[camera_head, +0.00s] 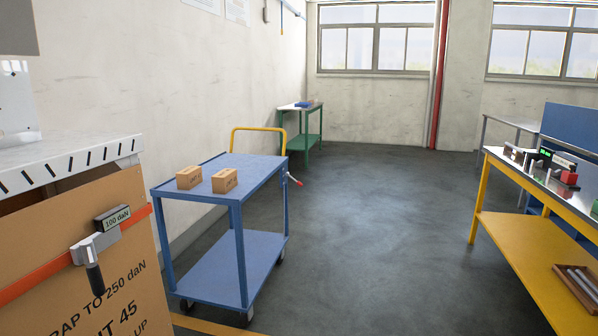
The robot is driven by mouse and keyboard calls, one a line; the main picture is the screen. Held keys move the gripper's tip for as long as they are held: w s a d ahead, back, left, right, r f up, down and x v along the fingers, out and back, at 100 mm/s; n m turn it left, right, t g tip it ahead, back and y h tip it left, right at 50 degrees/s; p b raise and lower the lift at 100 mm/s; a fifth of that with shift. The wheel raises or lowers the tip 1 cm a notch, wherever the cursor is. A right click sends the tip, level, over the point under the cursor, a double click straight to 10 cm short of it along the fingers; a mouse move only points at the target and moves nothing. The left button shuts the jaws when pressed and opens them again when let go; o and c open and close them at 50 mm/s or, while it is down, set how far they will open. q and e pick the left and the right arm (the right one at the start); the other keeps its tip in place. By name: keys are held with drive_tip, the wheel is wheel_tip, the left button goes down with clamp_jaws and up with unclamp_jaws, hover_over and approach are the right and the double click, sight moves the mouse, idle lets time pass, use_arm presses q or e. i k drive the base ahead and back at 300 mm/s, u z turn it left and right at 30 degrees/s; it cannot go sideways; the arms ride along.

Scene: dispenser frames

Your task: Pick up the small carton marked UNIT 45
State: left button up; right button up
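Two small brown cartons stand side by side on the top shelf of a blue trolley (259,169). The left small carton (188,178) and the right small carton (224,181) both carry dark print on the front. The print is too small to read, so I cannot tell which one is marked UNIT 45. A large carton (128,222) at the lower left shows the partly cut-off words "RAP TO 250 daN", "T 45" and "UP". Neither of my grippers is in view.
An orange strap (40,280) with a tensioner reading "100 daN" (113,219) crosses the large carton. A yellow-legged bench (528,246) stands at right, a green table (304,138) at the back. Open grey floor lies between trolley and bench.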

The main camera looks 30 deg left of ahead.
sight(223, 181)
drive_tip(key=u, duration=0.15)
drive_tip(key=i, duration=1.8)
drive_tip(key=u, duration=0.85)
